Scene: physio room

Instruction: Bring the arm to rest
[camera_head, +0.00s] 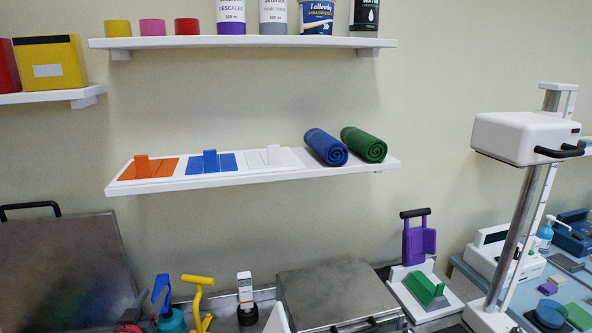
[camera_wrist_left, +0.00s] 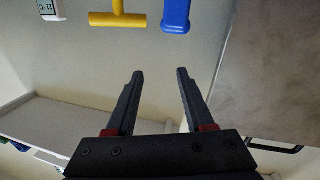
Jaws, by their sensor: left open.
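My left gripper (camera_head: 132,325) shows only in part at the bottom edge of the head view, dark with red parts, left of a blue-handled teal item (camera_head: 171,320). In the left wrist view my left gripper (camera_wrist_left: 160,73) has its two dark fingers apart, with nothing between them. A blue handle (camera_wrist_left: 176,16) and a yellow T-shaped handle (camera_wrist_left: 118,19) lie beyond the fingertips, apart from them. My right gripper is in neither view.
A white wall shelf (camera_head: 240,178) holds orange, blue and white pieces and blue and green rolls. A yellow handle (camera_head: 198,290), a white device (camera_head: 245,290) and a grey-topped box (camera_head: 335,293) stand below. A grey panel (camera_head: 65,265) is at left.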

